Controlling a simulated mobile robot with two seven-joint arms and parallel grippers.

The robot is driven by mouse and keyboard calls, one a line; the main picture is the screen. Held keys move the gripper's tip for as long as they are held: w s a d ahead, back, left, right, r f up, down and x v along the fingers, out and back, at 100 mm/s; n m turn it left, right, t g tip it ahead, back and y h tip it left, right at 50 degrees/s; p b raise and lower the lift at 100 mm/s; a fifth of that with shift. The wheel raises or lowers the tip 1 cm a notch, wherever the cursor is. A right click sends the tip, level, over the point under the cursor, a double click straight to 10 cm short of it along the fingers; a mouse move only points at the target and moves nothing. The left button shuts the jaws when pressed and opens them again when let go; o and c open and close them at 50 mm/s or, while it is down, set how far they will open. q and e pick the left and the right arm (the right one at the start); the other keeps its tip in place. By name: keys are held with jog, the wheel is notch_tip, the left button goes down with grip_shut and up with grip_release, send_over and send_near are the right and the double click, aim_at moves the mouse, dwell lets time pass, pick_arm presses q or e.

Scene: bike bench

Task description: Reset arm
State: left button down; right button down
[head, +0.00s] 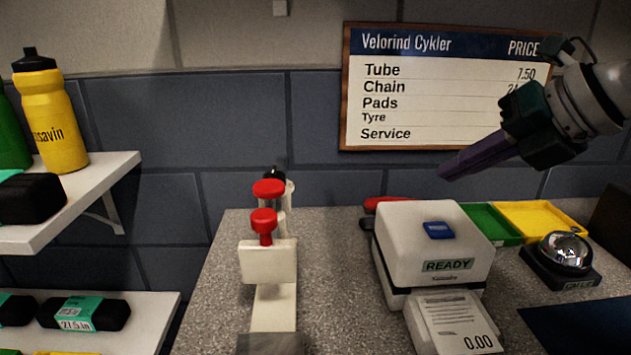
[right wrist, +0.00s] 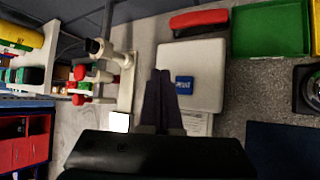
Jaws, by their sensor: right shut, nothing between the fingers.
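My right gripper (head: 447,171) comes in from the upper right of the head view, in front of the price sign and above the bench. Its purple-grey fingers are shut together with nothing between them. In the right wrist view the shut fingers (right wrist: 161,85) point toward the bench, and the white receipt printer (right wrist: 205,65) lies beside them in the picture. The gripper is apart from the printer (head: 420,240) and touches nothing that I can see. My left gripper is not in view.
The speckled bench (head: 340,300) holds a white stand with red knobs (head: 267,262), a green tray (head: 492,223), a yellow tray (head: 540,218) and a bell (head: 565,252). The price sign (head: 430,90) hangs behind. Shelves (head: 95,195) with bottles and boxes stand at left.

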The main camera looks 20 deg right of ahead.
jog(key=s+a+f+m+g+p, duration=0.1)
jog(key=s+a+f+m+g, duration=0.1)
jog(key=s+a+f+m, duration=0.35)
jog(key=s+a+f+m+g+p, duration=0.1)
jog(key=s+a+f+m+p, duration=0.1)
jog(key=s+a+m, duration=0.45)
jog(key=s+d+m+g+h+p, duration=0.1)
jog(key=s+m+g+h+p, duration=0.15)
jog(key=s+m, duration=1.2)
notch_tip(320, 180, up, 38)
jog(key=m+p, duration=0.3)
jog(key=p, duration=3.4)
jog(key=shift+w+d+h, duration=0.35)
jog(key=shift+d, duration=0.05)
jog(key=shift+f+t, duration=0.1)
jog(key=shift+t, duration=0.15)
